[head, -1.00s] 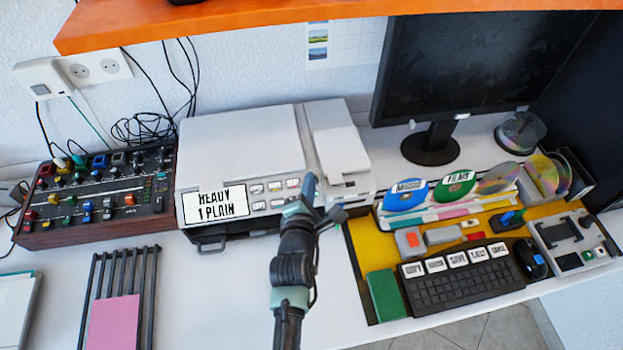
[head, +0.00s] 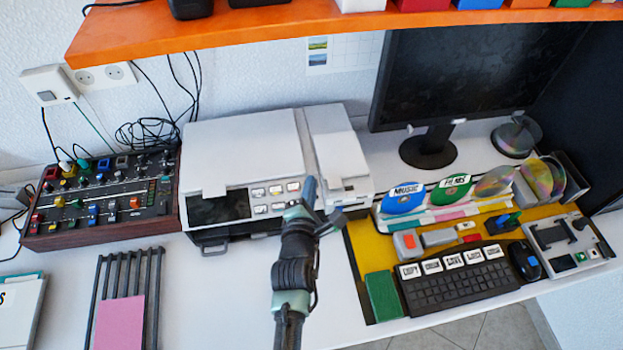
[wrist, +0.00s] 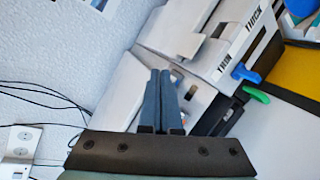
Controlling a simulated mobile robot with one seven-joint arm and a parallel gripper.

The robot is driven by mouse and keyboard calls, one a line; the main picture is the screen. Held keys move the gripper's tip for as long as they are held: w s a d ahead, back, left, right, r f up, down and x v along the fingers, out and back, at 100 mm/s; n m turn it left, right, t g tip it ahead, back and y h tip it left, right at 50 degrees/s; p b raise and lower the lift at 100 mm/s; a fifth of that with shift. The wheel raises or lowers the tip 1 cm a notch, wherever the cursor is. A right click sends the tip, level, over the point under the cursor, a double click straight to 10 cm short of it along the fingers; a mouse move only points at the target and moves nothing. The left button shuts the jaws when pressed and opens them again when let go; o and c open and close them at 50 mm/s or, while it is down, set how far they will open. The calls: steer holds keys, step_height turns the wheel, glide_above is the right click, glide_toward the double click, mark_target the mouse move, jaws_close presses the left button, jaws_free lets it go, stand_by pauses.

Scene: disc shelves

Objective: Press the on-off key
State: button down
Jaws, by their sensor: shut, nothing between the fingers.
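A white printer (head: 245,140) stands against the back wall. Its front panel holds a dark, blank display (head: 219,208) and two rows of small pale keys (head: 276,190). I cannot read which key is the on-off key, and my gripper may hide part of the panel's right end. My gripper (head: 309,190) is shut and empty, in front of that right end. Whether it touches a key cannot be told. In the wrist view the closed blue-grey fingers (wrist: 160,98) overlap the printer's pale body.
A mixer box (head: 105,195) with coloured knobs stands left of the printer. A black rack (head: 125,275) with a pink sheet lies in front. A keyboard (head: 455,285) and disc holders are at the right. An orange shelf (head: 250,25) hangs above. White desk is free before the printer.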

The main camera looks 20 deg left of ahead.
steer(key=shift+s+d+r+p, duration=0.2)
steer(key=shift+r+p, duration=0.4)
steer(key=shift+p, duration=0.35)
steer(key=r+p, duration=0.1)
steer(key=p, duration=0.1)
steer(key=s+d+r+p, duration=0.1)
steer(key=p, duration=0.1)
steer(key=s+r+p, duration=0.1)
steer(key=r+p, duration=0.1)
steer(key=shift+d, duration=0.15)
